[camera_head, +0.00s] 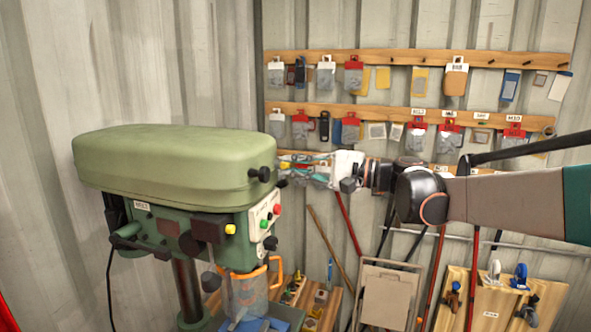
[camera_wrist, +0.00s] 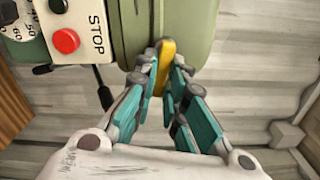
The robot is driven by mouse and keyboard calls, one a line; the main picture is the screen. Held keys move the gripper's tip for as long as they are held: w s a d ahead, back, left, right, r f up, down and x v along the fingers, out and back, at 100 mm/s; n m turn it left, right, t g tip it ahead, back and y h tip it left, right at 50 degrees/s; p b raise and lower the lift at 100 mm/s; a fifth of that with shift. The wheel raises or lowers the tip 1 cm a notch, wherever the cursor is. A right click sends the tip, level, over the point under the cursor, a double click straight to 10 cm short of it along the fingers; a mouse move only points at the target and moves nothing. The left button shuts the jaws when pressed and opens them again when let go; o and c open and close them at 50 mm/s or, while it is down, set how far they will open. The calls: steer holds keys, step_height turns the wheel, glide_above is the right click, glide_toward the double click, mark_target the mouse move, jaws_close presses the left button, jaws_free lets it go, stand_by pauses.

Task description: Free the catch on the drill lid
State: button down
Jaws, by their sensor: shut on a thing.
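The drill lid (camera_head: 175,165) is the long rounded green cover on top of the drill press, and it sits closed on the green body (camera_head: 165,225). In the wrist view the green lid (camera_wrist: 200,28) fills the top middle. A yellow piece at its edge, which looks like the catch (camera_wrist: 166,62), stands between my fingertips. My gripper (camera_wrist: 165,68) is shut on this piece, one finger on each side. In the head view my gripper (camera_head: 284,170) reaches the lid's right end from the right, beside a black knob (camera_head: 262,174). The catch is hidden there.
A control panel with a red STOP button (camera_wrist: 66,41) lies just left of the fingers, with a black lever (camera_wrist: 104,97) below it. Pegboard rails (camera_head: 400,112) with hanging packets line the wall behind my arm. A folding step (camera_head: 388,297) stands below.

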steer(key=shift+n, duration=0.3)
steer(key=c, duration=1.6)
jaws_free()
steer(key=shift+c, duration=0.2)
steer(key=v, duration=1.2)
